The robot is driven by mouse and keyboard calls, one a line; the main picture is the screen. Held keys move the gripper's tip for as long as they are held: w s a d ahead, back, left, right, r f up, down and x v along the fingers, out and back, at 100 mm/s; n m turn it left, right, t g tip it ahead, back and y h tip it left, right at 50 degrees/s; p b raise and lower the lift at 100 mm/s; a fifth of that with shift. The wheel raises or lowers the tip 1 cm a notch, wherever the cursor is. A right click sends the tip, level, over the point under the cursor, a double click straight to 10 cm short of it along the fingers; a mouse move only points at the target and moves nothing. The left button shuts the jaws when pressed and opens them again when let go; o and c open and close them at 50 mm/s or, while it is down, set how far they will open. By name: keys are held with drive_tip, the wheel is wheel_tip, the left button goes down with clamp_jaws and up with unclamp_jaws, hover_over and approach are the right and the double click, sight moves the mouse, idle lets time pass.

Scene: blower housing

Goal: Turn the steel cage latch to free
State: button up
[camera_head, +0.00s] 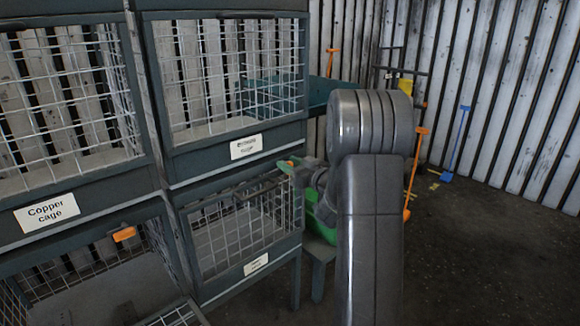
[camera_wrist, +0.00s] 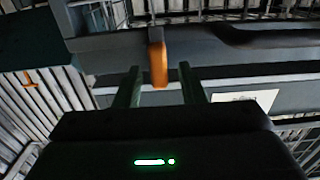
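An orange latch (camera_head: 286,165) sits at the upper right of the lower right cage (camera_head: 243,228), whose mesh front looks closed. The cage's small white label (camera_head: 256,265) is too blurred to read, so I cannot confirm it is the steel cage. In the wrist view the orange latch (camera_wrist: 158,62) points down between the two dark fingers of my gripper (camera_wrist: 161,82). The fingers are apart, with a visible gap on each side of the latch. In the head view my gripper (camera_head: 299,167) is at the latch, partly hidden by my arm.
The copper cage (camera_head: 47,213) is at upper left. Another orange latch (camera_head: 123,234) is on the lower left cage, which appears open. A green object (camera_head: 320,205) is behind my arm. Orange (camera_head: 415,170) and blue (camera_head: 456,140) long-handled tools lean at the back. Floor at right is clear.

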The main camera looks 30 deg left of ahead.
drive_tip(key=shift+w+a, duration=0.1)
drive_tip(key=shift+a, duration=0.1)
clamp_jaws()
